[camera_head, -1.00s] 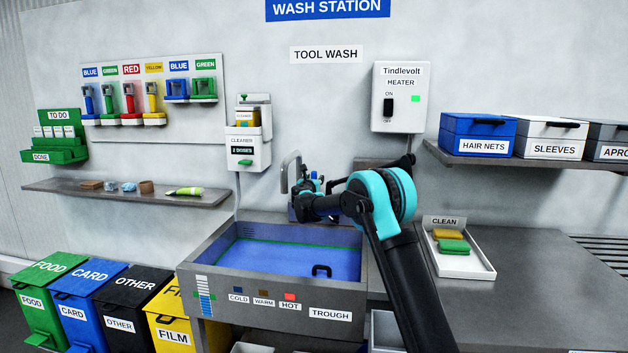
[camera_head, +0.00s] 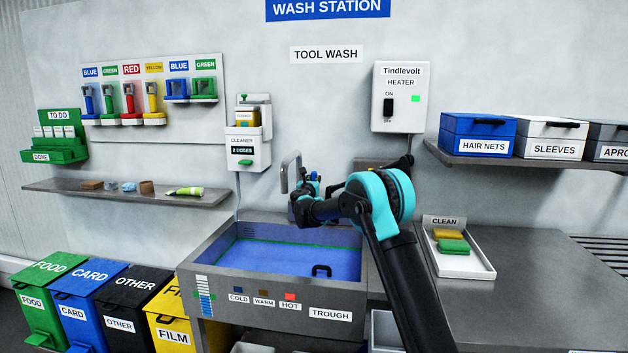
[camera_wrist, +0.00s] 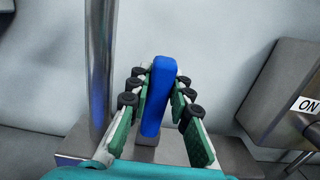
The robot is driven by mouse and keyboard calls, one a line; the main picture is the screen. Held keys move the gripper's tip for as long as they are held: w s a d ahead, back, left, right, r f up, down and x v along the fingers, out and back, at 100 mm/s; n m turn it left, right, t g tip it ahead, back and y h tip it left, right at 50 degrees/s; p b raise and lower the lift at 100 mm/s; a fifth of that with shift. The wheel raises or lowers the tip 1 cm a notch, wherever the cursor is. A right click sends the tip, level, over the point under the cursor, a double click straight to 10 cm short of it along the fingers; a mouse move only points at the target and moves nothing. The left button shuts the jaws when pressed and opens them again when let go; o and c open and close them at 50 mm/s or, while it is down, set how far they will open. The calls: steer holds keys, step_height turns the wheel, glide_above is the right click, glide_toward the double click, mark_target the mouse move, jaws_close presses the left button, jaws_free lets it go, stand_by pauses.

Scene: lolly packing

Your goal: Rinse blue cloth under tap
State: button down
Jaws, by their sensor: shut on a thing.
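I cannot make out running water. The trough (camera_head: 262,303) holds a blue pool with a dark handle-like piece.
An ON label (camera_wrist: 308,104) is beside grey panels right of my gripper. The clean tray (camera_head: 476,268) holds yellow and green cloths on the right counter. The cleaner dispenser (camera_head: 246,147) and heater (camera_head: 400,97) hang on the wall.

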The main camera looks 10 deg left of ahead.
steer(key=shift+s+f+t, duration=0.1)
steer(key=shift+s+t, duration=0.6)
steer(key=shift+t, duration=0.2)
steer(key=c, duration=1.4)
jaws_free()
steer(key=shift+o, duration=0.2)
steer(key=shift+s, duration=0.1)
steer(key=v, duration=1.1)
steer(key=shift+s+f, duration=0.15)
steer(key=shift+s, duration=0.25)
steer(key=shift+a, duration=0.1)
